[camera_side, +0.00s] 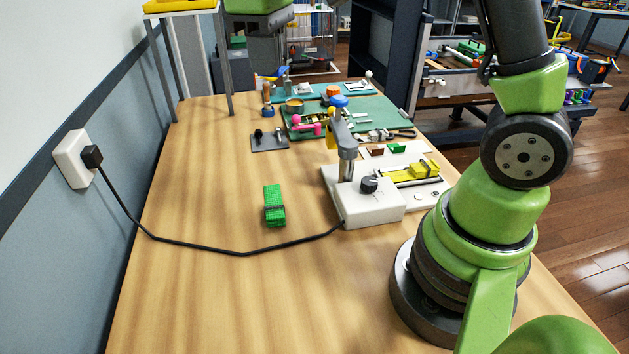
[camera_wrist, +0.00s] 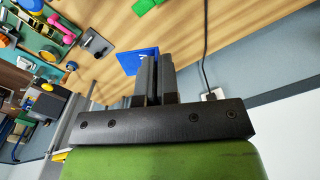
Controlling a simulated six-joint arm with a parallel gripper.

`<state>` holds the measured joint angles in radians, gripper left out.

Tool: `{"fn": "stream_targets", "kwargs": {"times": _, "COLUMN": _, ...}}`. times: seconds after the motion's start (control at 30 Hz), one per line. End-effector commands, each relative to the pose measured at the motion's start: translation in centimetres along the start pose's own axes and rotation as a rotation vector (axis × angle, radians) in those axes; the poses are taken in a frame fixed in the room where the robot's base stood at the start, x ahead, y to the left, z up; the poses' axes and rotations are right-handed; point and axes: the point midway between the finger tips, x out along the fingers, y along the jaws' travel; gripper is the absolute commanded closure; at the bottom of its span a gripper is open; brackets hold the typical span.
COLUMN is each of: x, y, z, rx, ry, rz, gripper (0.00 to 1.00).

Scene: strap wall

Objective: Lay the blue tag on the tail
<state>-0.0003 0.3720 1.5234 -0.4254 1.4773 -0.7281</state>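A flat blue tag (camera_wrist: 127,62) shows at the fingertips of my gripper (camera_wrist: 157,62) in the wrist view. The two dark fingers are close together and the tag sticks out to the left from between them. In the side view my gripper is at the top edge, partly cut off, and the tag cannot be made out there. A green folded strap (camera_side: 274,206) lies on the wooden table, well below my gripper; part of it shows at the top of the wrist view (camera_wrist: 145,5). No other strap end is clear, so I cannot tell whether this is the tail.
A white box with a dark knob (camera_side: 372,208) stands right of the strap. Its black cable (camera_side: 238,253) crosses the table to a wall outlet (camera_side: 73,158). A green mat (camera_side: 374,112) with several small things lies behind. The table front is clear.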

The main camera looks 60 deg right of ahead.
Motion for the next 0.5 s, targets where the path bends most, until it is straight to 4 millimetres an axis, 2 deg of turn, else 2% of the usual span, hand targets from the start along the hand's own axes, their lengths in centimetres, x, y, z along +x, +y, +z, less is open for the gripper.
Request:
{"fn": "stream_targets", "kwargs": {"times": 0.17, "x": 0.2, "y": 0.5, "z": 0.2, "rx": 0.061, "ry": -0.002, "rz": 0.001, "gripper": 1.00}}
{"fn": "stream_targets", "kwargs": {"times": 0.27, "x": 0.8, "y": 1.6, "z": 0.6, "rx": 0.205, "ry": -0.004, "rz": 0.002, "gripper": 1.00}}
{"fn": "stream_targets", "kwargs": {"times": 0.37, "x": 1.7, "y": 3.2, "z": 1.4, "rx": 0.441, "ry": -0.007, "rz": 0.004, "gripper": 1.00}}
{"fn": "stream_targets", "kwargs": {"times": 0.5, "x": 3.2, "y": 5.9, "z": 3.1, "rx": 0.853, "ry": -0.009, "rz": 0.008, "gripper": 1.00}}
